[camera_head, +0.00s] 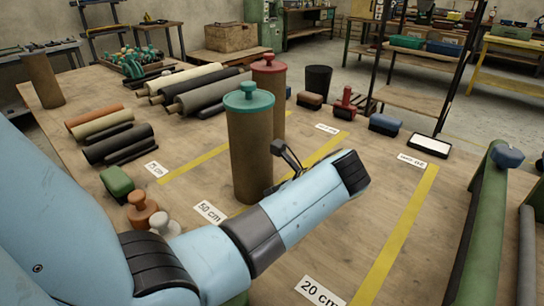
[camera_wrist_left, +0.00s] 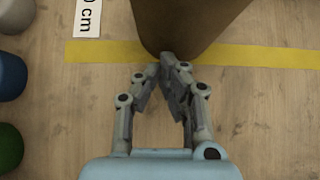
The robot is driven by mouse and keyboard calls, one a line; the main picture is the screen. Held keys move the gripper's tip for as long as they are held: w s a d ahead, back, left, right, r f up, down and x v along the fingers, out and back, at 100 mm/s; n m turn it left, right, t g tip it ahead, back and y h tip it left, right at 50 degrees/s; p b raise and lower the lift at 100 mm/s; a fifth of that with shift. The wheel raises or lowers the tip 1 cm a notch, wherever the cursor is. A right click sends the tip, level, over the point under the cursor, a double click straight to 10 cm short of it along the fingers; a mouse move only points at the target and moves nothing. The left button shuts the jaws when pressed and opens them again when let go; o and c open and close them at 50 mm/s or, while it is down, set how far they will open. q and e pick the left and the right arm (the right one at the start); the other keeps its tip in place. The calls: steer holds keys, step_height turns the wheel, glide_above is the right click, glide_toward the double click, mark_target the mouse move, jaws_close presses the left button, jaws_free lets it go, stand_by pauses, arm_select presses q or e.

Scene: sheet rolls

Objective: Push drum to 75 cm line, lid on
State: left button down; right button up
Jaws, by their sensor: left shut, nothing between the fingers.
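A tall brown drum with a teal lid (camera_head: 249,140) stands upright on the table at the 50 cm line, its lid seated on top. Its lower wall also shows in the left wrist view (camera_wrist_left: 190,22), over the yellow line. My left gripper (camera_wrist_left: 167,62) is shut and empty, its fingertips at the near side of the drum's base; whether they touch cannot be told. In the head view the gripper is partly hidden behind my arm. The 75 cm label (camera_head: 154,169) lies beyond the 50 cm label (camera_head: 209,212). My right gripper is not in view.
A similar drum with a red lid (camera_head: 269,78) stands just behind. Several sheet rolls (camera_head: 205,92) lie at the left, with a green block (camera_head: 116,181) and knobbed pieces (camera_head: 140,208) nearer. The table near the 20 cm label (camera_head: 320,291) is clear.

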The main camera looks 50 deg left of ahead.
mark_target(252, 182)
arm_select(q)
steer(key=a+p, duration=0.1)
steer(key=a, duration=0.1)
steer(key=a+p, duration=0.2)
steer(key=a+r+p, duration=0.1)
steer(key=a+p, duration=0.1)
steer(key=shift+s+a, duration=0.3)
steer(key=a+p, duration=0.1)
steer(key=a, duration=0.3)
steer(key=s+a+p, duration=0.1)
steer(key=a, duration=0.4)
steer(key=a+f, duration=0.1)
steer(key=a, duration=0.3)
steer(key=shift+s+a+p, duration=0.15)
steer(key=shift+a+p, duration=0.15)
steer(key=shift+p, duration=0.1)
steer(key=shift+d, duration=0.15)
